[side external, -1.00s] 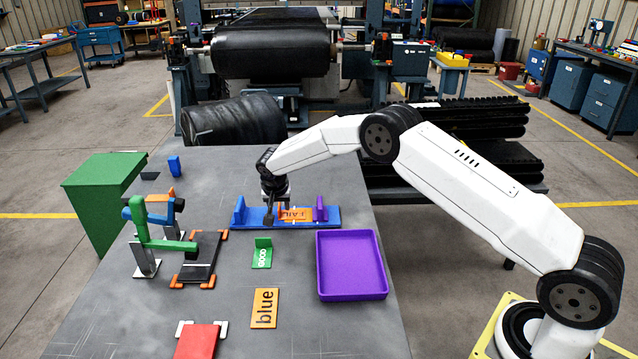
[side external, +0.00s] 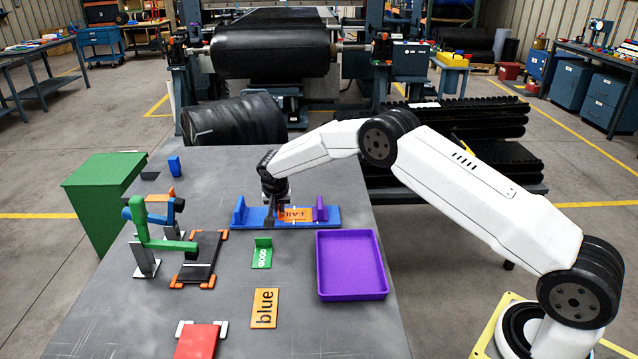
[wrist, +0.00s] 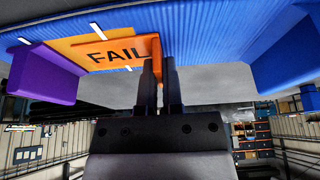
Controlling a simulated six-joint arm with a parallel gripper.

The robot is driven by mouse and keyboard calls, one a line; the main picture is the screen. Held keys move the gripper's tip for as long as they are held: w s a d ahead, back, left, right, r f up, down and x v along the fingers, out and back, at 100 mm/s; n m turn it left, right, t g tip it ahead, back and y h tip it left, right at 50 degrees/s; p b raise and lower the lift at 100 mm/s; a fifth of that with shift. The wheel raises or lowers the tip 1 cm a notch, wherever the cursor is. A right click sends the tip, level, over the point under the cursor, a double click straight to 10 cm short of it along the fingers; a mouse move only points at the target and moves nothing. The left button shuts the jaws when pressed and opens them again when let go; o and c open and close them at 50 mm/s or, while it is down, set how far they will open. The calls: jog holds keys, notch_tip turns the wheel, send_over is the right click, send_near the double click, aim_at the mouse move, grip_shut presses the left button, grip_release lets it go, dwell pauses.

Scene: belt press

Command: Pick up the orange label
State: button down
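The orange label marked FAIL (side external: 298,214) lies flat on a blue base (side external: 325,222). In the wrist view the label (wrist: 95,52) shows an upright orange tab (wrist: 155,46) at its right end. My gripper (side external: 272,218) points down over the label's left end. In the wrist view my gripper's two dark fingers (wrist: 160,72) stand close on either side of the tab, with a thin orange strip between them. The gripper looks shut on the tab. The label's left end is hidden behind the fingers in the side view.
A blue post (side external: 240,211) and a purple block (side external: 320,210) stand on the base. A green-armed fixture (side external: 150,240) stands left.

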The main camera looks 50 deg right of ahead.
aim_at(281, 216)
dwell(0.3)
jog(key=shift+r, duration=0.85)
jog(key=shift+s+r, duration=0.1)
jog(key=shift+r, duration=0.8)
jog(key=shift+s+r, duration=0.3)
jog(key=s+a+r, duration=0.1)
jog(key=s+r, duration=0.7)
jog(key=s, duration=0.5)
jog(key=shift+r, duration=0.4)
jog(key=shift+s, duration=0.1)
jog(key=shift+s+r, duration=0.15)
jog(key=shift+r, duration=0.65)
jog(key=shift+s+r, duration=0.1)
jog(key=shift+r, duration=0.65)
